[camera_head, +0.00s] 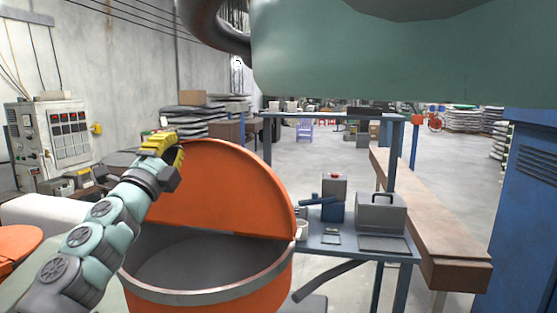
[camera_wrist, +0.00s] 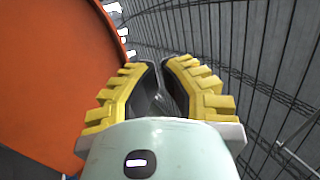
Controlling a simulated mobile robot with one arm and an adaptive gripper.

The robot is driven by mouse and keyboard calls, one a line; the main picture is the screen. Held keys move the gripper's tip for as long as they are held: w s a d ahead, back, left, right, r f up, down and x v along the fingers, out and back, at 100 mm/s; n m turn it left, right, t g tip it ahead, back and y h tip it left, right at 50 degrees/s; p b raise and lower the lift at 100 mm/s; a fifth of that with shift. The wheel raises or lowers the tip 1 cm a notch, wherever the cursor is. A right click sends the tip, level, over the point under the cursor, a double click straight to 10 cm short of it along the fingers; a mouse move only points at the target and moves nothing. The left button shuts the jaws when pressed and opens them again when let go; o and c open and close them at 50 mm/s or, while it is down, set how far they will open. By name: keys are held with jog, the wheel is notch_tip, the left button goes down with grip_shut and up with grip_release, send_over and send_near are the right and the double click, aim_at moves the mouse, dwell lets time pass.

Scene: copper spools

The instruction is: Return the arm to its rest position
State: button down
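My gripper (camera_head: 163,146), with yellow ridged fingers, is at the left of the head view. It is in front of the upper left edge of a raised orange lid (camera_head: 230,185). In the wrist view my gripper (camera_wrist: 163,64) has its fingertips close together. A narrow dark space shows between the fingers, and I cannot tell if the tips touch. I see no object between them. The orange surface (camera_wrist: 45,75) fills the left of the wrist view, beside the fingers. I cannot tell if the gripper touches it.
An orange drum (camera_head: 215,293) with a metal rim stands open below the lid. A blue table (camera_head: 330,243) with a grey box (camera_head: 382,214) is to its right. A wooden bench (camera_head: 440,235) and blue cabinet (camera_head: 530,200) are farther right. A green shape (camera_head: 370,70) hangs across the top.

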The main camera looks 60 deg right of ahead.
jog(key=shift+s+a+r+b, duration=0.15)
jog(key=shift+s+a+b, duration=0.15)
jog(key=shift+a, duration=0.55)
jog(key=shift+s+a+r+b, duration=0.1)
jog(key=shift+s+a+b, duration=0.2)
jog(key=shift+a, duration=0.5)
